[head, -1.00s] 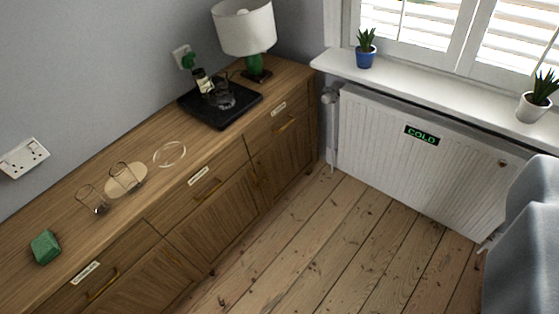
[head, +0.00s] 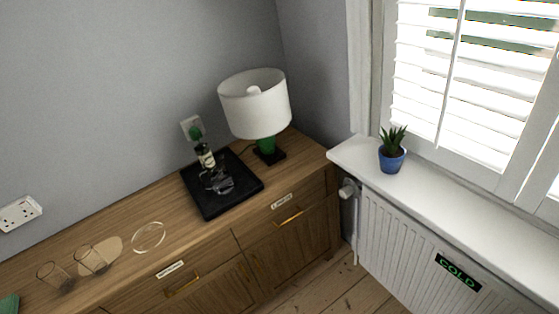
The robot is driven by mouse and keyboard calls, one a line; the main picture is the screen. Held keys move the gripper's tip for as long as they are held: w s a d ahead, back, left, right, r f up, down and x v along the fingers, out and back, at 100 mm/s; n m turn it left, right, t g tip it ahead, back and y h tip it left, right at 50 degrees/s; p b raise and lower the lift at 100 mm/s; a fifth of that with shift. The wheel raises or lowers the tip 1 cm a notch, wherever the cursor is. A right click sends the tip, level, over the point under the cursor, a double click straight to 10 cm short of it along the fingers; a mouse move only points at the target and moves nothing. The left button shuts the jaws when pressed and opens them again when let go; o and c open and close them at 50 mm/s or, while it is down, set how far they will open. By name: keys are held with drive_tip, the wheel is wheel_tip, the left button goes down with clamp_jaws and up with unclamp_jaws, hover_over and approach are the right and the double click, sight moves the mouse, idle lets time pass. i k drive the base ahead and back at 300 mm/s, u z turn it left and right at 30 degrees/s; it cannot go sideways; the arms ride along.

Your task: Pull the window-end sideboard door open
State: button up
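The wooden sideboard (head: 205,241) runs along the wall from lower left to the corner by the window. Its window-end door (head: 296,255) is below a labelled drawer with a brass handle (head: 289,217). My gripper is not in view.
On the sideboard top are a black tray (head: 210,209) with a bottle and glassware, a white-shaded lamp (head: 256,104), a clear ring (head: 148,238) and two glasses. A radiator (head: 400,245) marked COLD stands under the sill (head: 440,205) with a potted plant (head: 392,155). Little floor (head: 322,287) shows.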

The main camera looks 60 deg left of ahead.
sight(276, 261)
drive_tip(key=i, duration=0.95)
drive_tip(key=u, duration=2.2)
